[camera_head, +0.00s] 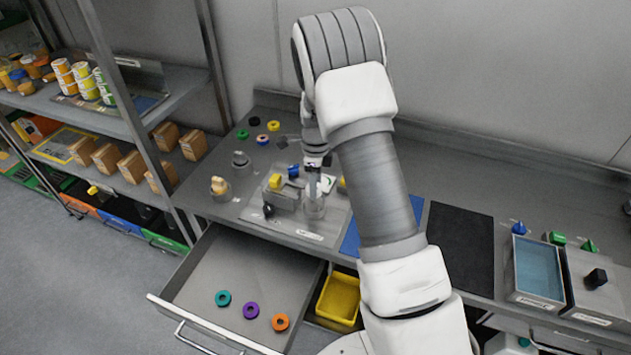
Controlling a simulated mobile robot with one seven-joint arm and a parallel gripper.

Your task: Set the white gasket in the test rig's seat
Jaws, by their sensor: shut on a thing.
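My gripper (314,178) points down over the fixture on the bench, seen small and partly screened by its own wrist. It is shut on what looks like the white gasket (327,183), a small white patch at the fingers; its outline is unclear. Just below the fingers stands a clear, grey-looking cylinder (315,208) on the test rig's light plate (303,235). The rig also carries a yellow part (275,182) and a dark knob (268,210) to the left. The seat itself is hidden or too small to make out. I cannot tell whether the gasket touches the rig.
Several coloured rings (262,139) lie behind the rig. An open drawer (225,270) in front holds teal, purple and orange rings. A yellow bin (338,300) sits beside it. A blue mat (351,238), a black mat (459,245) and a blue tray (540,268) lie to the right.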

